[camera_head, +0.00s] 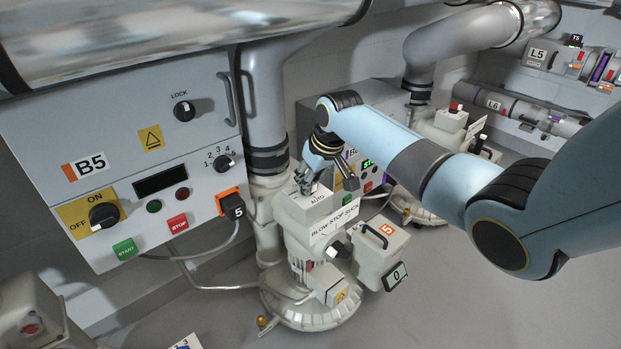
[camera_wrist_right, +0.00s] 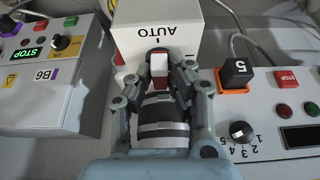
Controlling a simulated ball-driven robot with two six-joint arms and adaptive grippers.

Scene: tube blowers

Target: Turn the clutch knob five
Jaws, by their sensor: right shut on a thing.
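The blower unit marked 5 (camera_head: 335,222) stands in the middle of the head view, with a white top box lettered AUTO and a label on its front. In the right wrist view the AUTO box (camera_wrist_right: 186,32) is at the top. A small knob with a red and white top (camera_wrist_right: 159,65) shows between my right fingertips. My right gripper (camera_head: 306,184) is at the top of the box, and its fingers (camera_wrist_right: 160,78) are shut on the knob. The fingers hide the knob's sides and base. My left gripper is not in view.
The B5 panel (camera_head: 90,170) with switches and buttons stands left of the blower. A black plug marked 5 (camera_head: 233,207) sits on its right edge, with a cable below. The B6 panel (camera_wrist_right: 45,95) and another blower (camera_head: 445,125) are behind. Grey floor (camera_head: 450,310) is clear at lower right.

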